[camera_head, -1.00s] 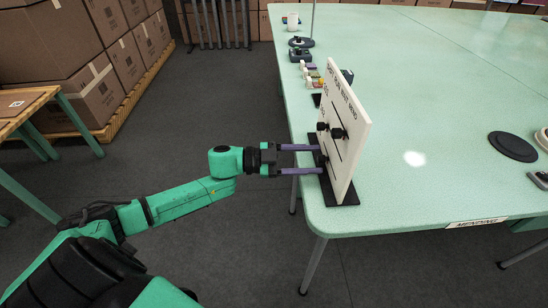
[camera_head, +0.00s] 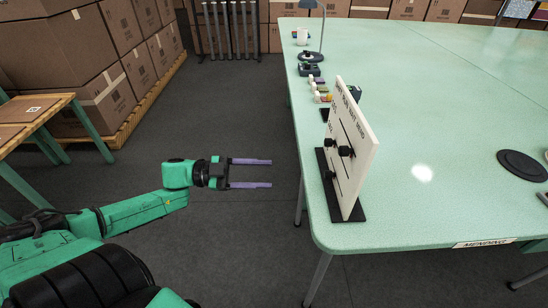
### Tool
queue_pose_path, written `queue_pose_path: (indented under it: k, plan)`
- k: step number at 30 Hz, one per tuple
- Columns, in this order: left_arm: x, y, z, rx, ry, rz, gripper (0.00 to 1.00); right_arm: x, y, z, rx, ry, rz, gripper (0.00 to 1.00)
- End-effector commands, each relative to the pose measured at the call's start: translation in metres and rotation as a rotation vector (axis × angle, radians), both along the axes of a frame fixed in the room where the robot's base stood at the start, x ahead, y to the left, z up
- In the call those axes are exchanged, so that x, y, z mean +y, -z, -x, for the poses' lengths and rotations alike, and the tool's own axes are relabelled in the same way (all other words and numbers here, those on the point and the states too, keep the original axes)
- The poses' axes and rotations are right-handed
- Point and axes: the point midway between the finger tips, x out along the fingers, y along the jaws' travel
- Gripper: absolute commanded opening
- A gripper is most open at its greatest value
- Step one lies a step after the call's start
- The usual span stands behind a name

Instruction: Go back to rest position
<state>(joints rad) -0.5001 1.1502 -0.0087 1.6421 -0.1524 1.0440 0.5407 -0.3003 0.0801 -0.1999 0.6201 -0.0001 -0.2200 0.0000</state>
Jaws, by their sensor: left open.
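My left gripper (camera_head: 250,173) is open and empty, its two purple fingers pointing right over the floor, left of the table's edge. A white upright panel (camera_head: 358,150) with black lettering, slots and black knobs (camera_head: 345,151) stands on a black base (camera_head: 350,214) at the near left corner of the table. The gripper is apart from the panel, with a clear gap between them. My right gripper is not in view.
A black disc (camera_head: 522,165) lies at right. Small spools (camera_head: 319,91) and a lamp (camera_head: 322,30) stand along the left edge. Stacked boxes (camera_head: 60,50) and a wooden-topped table (camera_head: 30,115) are at left.

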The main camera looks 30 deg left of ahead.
Motion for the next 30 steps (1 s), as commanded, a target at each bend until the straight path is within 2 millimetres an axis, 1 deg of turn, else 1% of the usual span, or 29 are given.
queue_pose_path:
  k: [5,7,8,10,11,12,13,14,15,17,18,20,21,22,23,24,26,27,30]
  plan:
    - [0.0,0.0,0.0,0.001,-0.002,0.001,0.57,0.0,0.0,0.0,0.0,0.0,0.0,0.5]
    - [0.007,0.004,-0.004,0.006,-0.039,-0.002,0.57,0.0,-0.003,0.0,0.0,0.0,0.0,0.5]
    - [0.014,0.009,-0.008,0.011,-0.075,-0.004,0.57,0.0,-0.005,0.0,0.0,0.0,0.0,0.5]
    - [0.041,0.029,-0.019,0.04,-0.216,-0.014,0.57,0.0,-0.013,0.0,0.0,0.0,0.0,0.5]
    - [0.057,0.043,-0.024,0.062,-0.296,-0.022,0.57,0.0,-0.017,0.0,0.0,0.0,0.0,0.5]
    - [0.081,0.067,-0.027,0.103,-0.414,-0.038,0.57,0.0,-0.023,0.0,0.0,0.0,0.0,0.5]
    - [0.098,0.089,-0.027,0.141,-0.504,-0.053,0.57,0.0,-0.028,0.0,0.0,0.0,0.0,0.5]
    - [0.115,0.112,-0.023,0.188,-0.593,-0.07,0.57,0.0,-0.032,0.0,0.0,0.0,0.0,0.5]
    - [0.133,0.145,-0.015,0.255,-0.701,-0.095,0.57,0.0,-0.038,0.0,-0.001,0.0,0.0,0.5]
    - [0.152,0.195,0.006,0.37,-0.837,-0.139,0.57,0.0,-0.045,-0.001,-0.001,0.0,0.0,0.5]
    - [0.158,0.228,0.024,0.454,-0.914,-0.17,0.57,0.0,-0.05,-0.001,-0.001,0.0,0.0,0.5]
    - [0.159,0.276,0.056,0.588,-1.004,-0.219,0.57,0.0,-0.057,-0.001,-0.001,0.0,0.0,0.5]
    - [0.154,0.306,0.081,0.681,-1.05,-0.254,0.57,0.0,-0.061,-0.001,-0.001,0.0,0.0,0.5]
    - [0.147,0.326,0.1,0.751,-1.076,-0.281,0.57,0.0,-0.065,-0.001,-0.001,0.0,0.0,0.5]
    - [0.139,0.345,0.119,0.82,-1.096,-0.308,0.57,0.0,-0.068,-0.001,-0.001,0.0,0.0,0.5]
    - [0.124,0.369,0.147,0.918,-1.113,-0.345,0.57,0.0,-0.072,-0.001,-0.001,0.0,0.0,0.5]
    - [0.097,0.398,0.188,1.057,-1.12,-0.402,0.57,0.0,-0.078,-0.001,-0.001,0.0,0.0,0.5]
    - [0.077,0.413,0.214,1.147,-1.112,-0.439,0.57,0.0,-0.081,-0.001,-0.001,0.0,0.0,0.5]
    - [0.031,0.437,0.27,1.327,-1.074,-0.519,0.57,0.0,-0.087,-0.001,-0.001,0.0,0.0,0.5]
